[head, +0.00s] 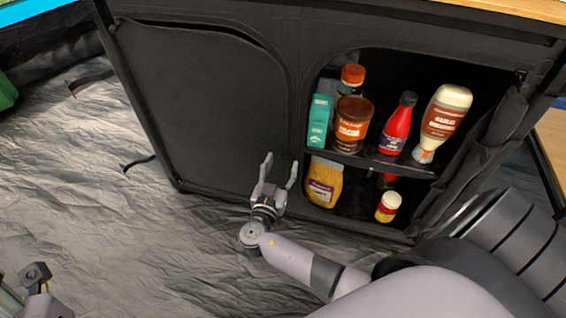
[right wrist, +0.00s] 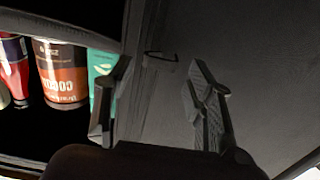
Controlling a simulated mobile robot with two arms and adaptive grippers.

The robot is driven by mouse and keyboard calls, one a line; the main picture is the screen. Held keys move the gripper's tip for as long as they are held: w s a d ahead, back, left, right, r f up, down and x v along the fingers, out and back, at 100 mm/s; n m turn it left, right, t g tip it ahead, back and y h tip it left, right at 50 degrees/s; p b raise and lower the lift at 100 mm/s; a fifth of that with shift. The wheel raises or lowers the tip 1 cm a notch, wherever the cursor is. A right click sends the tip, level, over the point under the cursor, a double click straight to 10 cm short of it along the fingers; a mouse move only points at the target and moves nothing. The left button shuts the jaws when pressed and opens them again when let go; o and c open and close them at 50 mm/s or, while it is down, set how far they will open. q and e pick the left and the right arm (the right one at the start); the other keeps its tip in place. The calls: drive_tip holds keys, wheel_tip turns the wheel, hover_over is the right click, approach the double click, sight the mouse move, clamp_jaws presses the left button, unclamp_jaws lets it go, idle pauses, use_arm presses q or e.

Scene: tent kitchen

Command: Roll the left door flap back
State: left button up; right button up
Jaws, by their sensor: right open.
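The left door flap (head: 200,105) is a dark grey fabric panel that hangs closed over the left half of the black cabinet (head: 300,40). My right gripper (head: 279,166) is open and empty in front of the flap's lower right edge, near the post between the two openings. In the right wrist view, my right gripper (right wrist: 160,72) has its fingers spread. The flap (right wrist: 255,65) fills the right side there, and a small loop (right wrist: 160,56) shows between the fingers. Contact with the fabric cannot be told. Part of my left gripper (head: 38,285) shows at the lower left corner, its jaws unclear.
The right opening is uncovered, its flap (head: 478,150) gathered at the right. Its shelf (head: 400,166) holds a brown jar (head: 352,122), a red bottle (head: 398,125), a teal box (head: 318,120) and others. A yellow pack (head: 323,182) stands below. The crinkled groundsheet (head: 110,215) is mostly clear.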

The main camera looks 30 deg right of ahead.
drive_tip(key=shift+x, duration=1.1)
drive_tip(key=shift+c, duration=0.6)
clamp_jaws()
